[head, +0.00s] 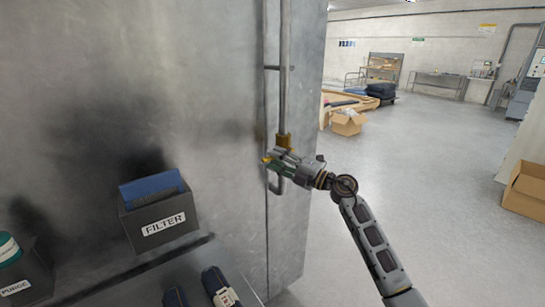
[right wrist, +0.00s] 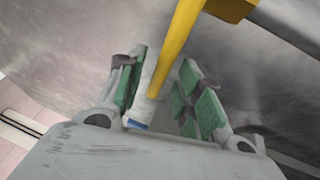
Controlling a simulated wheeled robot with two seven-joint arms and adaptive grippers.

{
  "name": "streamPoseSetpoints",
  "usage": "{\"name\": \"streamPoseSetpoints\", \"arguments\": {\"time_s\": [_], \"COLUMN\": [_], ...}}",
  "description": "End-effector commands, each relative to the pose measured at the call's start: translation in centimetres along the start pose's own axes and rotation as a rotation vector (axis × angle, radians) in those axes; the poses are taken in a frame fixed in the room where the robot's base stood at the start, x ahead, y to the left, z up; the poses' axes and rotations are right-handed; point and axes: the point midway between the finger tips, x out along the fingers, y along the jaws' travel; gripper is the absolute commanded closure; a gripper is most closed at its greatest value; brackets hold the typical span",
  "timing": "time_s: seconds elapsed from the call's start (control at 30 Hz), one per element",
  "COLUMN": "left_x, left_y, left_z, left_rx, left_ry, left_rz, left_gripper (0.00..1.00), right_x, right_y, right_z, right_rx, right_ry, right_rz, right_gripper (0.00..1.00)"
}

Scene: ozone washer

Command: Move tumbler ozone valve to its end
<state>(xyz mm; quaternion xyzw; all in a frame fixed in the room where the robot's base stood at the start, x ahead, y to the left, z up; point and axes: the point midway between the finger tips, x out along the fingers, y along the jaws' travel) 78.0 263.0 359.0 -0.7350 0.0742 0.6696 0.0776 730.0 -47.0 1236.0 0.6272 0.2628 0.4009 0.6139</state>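The ozone valve (head: 284,141) is a brass-yellow body on a vertical metal pipe at the right side of the large grey metal housing. Its body shows partly at the top of the right wrist view (right wrist: 232,6). A long yellow lever (right wrist: 178,48) runs down from there between the fingers of my right gripper (right wrist: 163,80). The green-padded fingers stand apart on either side of the lever; firm contact is not visible. In the head view my right gripper (head: 272,164) is just below the valve body and hides most of the lever. My left gripper is out of view.
The metal housing (head: 110,80) fills the left. Dark blue objects (head: 220,287) sit at the bottom. Open floor (head: 420,150) and cardboard boxes (head: 348,125) lie right.

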Motion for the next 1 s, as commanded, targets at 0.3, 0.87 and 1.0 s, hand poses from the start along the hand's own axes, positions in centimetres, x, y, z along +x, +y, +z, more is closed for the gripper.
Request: {"name": "streamPoseSetpoints", "arguments": {"time_s": [0.3, 0.87, 1.0], "left_x": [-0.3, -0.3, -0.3], "left_y": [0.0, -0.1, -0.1], "left_z": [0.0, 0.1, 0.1], "left_rx": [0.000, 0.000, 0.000], "left_ry": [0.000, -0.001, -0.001], "left_rz": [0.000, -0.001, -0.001], "left_gripper": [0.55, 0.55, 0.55], "right_x": [1.9, 2.0, 2.0], "right_y": [0.0, 0.0, -0.1], "right_z": [0.0, 0.0, 0.0], "right_rx": [-0.001, 0.000, 0.000], "right_ry": [0.000, 0.000, 0.000], "right_rz": [0.000, 0.000, -0.001], "right_gripper": [0.65, 0.93, 1.00]}}
